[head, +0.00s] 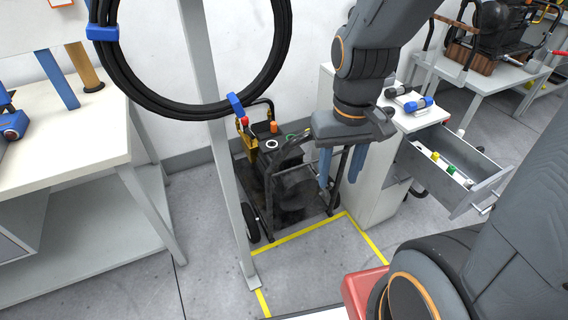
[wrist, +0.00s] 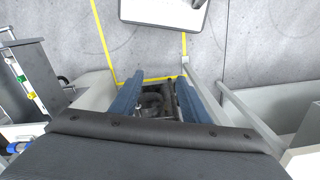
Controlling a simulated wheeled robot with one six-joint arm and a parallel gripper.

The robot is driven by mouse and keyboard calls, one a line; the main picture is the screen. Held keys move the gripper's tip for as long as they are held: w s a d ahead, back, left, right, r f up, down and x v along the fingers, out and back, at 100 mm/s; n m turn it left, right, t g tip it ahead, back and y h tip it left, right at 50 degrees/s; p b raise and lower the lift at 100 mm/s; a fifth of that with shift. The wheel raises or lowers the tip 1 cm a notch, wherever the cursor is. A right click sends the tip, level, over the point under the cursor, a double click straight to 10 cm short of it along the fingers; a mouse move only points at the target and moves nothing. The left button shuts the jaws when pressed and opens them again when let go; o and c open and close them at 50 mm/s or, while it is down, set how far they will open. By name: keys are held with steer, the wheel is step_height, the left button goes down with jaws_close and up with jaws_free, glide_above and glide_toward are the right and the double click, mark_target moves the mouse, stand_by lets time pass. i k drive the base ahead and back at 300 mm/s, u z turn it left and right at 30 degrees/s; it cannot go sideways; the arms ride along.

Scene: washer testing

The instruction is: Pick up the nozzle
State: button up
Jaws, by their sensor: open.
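Several small nozzle-like pieces stand in the open drawer (head: 482,189) at the right: a yellow one (head: 435,156), a green one (head: 451,170) and white ones (head: 468,183). In the wrist view the yellow piece (wrist: 31,95) and the green piece (wrist: 21,78) show at the left edge. I cannot tell which is the nozzle meant. My gripper (head: 339,182) is open and points down, left of the drawer and apart from it. Its blue fingers (wrist: 157,96) hold nothing that I can see.
A black pressure washer cart (head: 285,175) stands below and behind my gripper. A blue-and-grey tool (head: 417,104) lies on the cabinet top (head: 400,118). A grey post (head: 222,150) with a coiled black hose (head: 133,98) stands left. Yellow-lined floor (head: 310,265) is clear.

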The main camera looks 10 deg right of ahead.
mark_target(451, 169)
steer(key=z, duration=1.95)
steer(key=k, duration=1.25)
steer(key=u, duration=0.3)
steer(key=i, duration=0.55)
steer(key=u, duration=0.65)
steer(key=i, duration=0.8)
steer(key=z, duration=0.65)
steer(key=i, duration=0.6)
steer(key=z, duration=0.65)
